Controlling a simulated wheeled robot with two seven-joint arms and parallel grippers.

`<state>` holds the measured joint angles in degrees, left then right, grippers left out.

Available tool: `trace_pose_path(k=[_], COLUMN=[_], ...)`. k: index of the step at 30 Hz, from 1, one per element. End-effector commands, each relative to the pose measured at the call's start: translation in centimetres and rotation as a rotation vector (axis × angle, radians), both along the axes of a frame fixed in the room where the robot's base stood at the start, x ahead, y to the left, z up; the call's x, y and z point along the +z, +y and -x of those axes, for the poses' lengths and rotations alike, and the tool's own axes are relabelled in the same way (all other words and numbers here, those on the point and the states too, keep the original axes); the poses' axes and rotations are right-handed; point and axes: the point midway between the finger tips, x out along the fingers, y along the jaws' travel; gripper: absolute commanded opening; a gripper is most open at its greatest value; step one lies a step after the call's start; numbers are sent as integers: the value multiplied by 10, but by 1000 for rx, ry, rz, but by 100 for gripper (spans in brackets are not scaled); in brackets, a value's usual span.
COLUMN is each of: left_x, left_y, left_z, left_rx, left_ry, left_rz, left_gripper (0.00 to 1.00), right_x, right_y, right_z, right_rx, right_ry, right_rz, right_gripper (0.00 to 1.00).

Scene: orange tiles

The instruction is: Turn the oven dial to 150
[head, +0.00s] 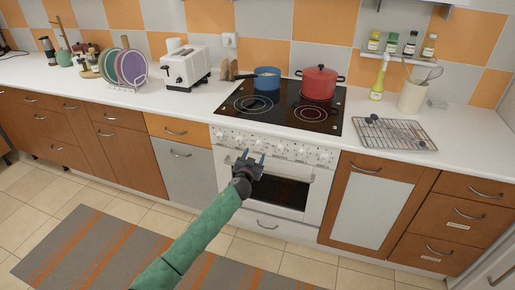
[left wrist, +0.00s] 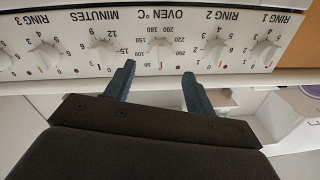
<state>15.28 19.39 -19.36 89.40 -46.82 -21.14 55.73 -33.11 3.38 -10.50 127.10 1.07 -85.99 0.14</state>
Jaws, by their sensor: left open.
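The oven dial (left wrist: 163,53), a pale round knob under the upside-down label "OVEN °C", is on the white control panel in the left wrist view. Its number scale surrounds it; a small reddish mark shows at its lower edge, and the exact setting is too small to read. In the head view the oven dial (head: 258,144) is a small knob on the stove front. My left gripper (head: 253,155) is open and empty in front of the panel. In the left wrist view its two fingers (left wrist: 159,72) are either side of the dial's line, apparently short of it.
Neighbouring knobs for the minutes (left wrist: 102,55) and ring 2 (left wrist: 212,54) flank the dial closely. The oven door handle (head: 265,172) is below. A blue pan (head: 267,82) and red pot (head: 319,85) stand on the hob above. The floor in front holds a striped rug (head: 75,250).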

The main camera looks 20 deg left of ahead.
Motion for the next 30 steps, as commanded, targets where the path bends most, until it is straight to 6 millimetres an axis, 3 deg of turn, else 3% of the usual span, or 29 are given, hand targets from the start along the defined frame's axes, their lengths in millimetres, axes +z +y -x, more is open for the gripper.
trace_pose_path(k=[12, 25, 30], left_x=[1, 0, 0], left_y=[2, 2, 2], left_z=[-51, -59, -59], left_rx=[1, 1, 1], left_ry=[1, 2, 2], left_rz=[0, 1, 1], left_gripper=[55, 55, 23], right_x=[-42, -48, -47], right_y=[-1, -1, -1], right_z=[-3, -3, -4], right_rx=[0, 0, 1], right_ry=[3, 2, 1], right_rz=[7, 7, 7], right_gripper=[0, 0, 0])
